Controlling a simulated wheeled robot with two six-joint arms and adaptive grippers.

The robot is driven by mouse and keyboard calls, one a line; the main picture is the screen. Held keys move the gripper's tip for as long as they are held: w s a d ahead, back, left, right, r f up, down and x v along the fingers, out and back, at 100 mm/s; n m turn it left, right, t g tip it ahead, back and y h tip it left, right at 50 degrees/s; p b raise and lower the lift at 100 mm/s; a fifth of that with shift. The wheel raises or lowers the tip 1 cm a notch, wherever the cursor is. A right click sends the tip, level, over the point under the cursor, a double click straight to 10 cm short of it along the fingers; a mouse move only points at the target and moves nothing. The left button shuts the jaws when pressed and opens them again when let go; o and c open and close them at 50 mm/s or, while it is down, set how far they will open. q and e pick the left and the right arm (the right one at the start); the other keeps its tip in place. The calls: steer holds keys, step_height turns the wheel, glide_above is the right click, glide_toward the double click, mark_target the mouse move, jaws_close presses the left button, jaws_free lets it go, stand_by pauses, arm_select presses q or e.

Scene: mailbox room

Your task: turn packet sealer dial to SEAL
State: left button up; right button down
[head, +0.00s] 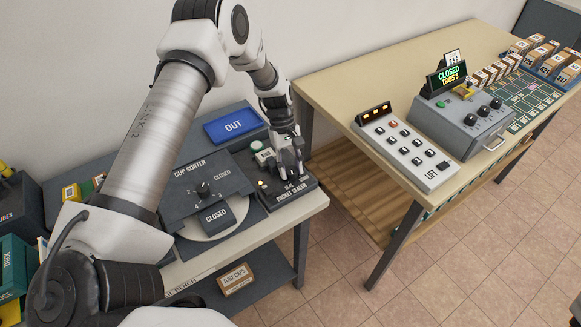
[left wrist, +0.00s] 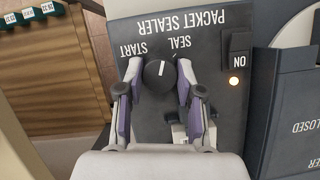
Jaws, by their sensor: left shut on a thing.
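The packet sealer (head: 303,186) is a dark box at the right end of the near table. Its panel (left wrist: 205,25) shows upside down in the left wrist view, with START and SEAL labels by a round black dial (left wrist: 158,76). The dial's white mark points roughly between the two labels; its exact setting is hard to tell. My left gripper (left wrist: 159,70) is shut on the dial, one finger on each side. In the head view my left gripper (head: 290,163) hides the dial. My right gripper is in neither view.
The cup sorter (head: 203,192) stands close on the left, the blue OUT tray (head: 232,126) behind. A second table (head: 335,85) with a lift panel (head: 405,150) stands to the right.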

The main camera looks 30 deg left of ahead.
arm_select(q)
steer(key=shift+s+f, duration=0.15)
steer(key=o, duration=1.2)
steer(key=shift+c, duration=0.2)
steer(key=shift+r, duration=0.2)
steer(key=v, duration=1.1)
steer(key=shift+w+r, duration=0.25)
steer(key=shift+r, duration=0.1)
steer(key=shift+a, duration=0.1)
